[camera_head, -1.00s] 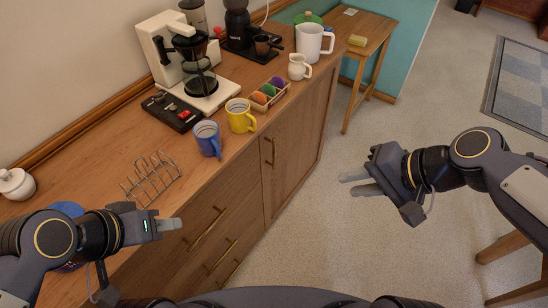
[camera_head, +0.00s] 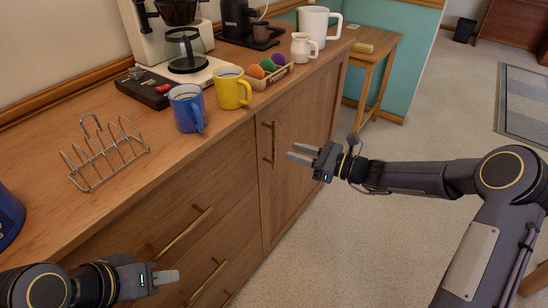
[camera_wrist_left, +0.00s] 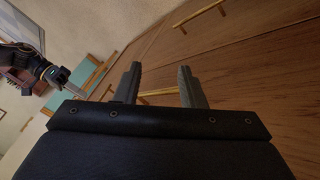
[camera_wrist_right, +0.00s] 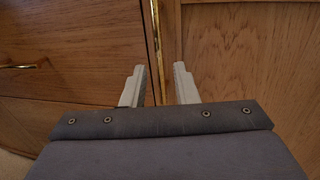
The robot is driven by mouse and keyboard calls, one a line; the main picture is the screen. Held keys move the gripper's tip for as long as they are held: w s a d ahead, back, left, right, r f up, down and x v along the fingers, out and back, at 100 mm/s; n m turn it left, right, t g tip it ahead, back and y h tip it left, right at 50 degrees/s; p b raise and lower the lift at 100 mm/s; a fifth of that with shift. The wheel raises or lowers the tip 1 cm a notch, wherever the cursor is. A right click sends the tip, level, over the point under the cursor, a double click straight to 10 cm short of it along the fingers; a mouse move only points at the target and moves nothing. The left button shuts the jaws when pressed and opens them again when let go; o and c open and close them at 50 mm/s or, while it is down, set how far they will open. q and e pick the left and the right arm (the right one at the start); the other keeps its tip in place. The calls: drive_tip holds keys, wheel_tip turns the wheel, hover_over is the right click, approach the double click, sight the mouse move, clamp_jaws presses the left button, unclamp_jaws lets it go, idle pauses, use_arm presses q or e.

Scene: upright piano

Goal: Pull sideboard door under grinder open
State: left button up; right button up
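The sideboard door (camera_head: 302,140) is shut, on the right part of the wooden sideboard front, with a vertical brass handle (camera_head: 274,143) near its left edge. My right gripper (camera_head: 299,153) is just right of the handle in the head view. In the right wrist view its fingers (camera_wrist_right: 158,86) are open and the handle (camera_wrist_right: 156,40) shows between them; contact cannot be told. The black grinder (camera_head: 236,18) stands on the sideboard top, cut off by the picture edge. My left gripper (camera_head: 168,277) is open and empty before the drawers; its fingers show in the left wrist view (camera_wrist_left: 160,82).
Drawers with brass handles (camera_head: 183,232) are left of the door. The top holds a blue mug (camera_head: 186,108), a yellow mug (camera_head: 231,88), a toast rack (camera_head: 105,155), an egg tray (camera_head: 271,76) and jugs. Carpet (camera_head: 400,140) is open to the right.

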hover_over(274, 163)
drive_tip(key=shift+w+b, duration=0.3)
drive_tip(key=shift+b, duration=0.15)
drive_tip(key=shift+r, duration=0.1)
clamp_jaws()
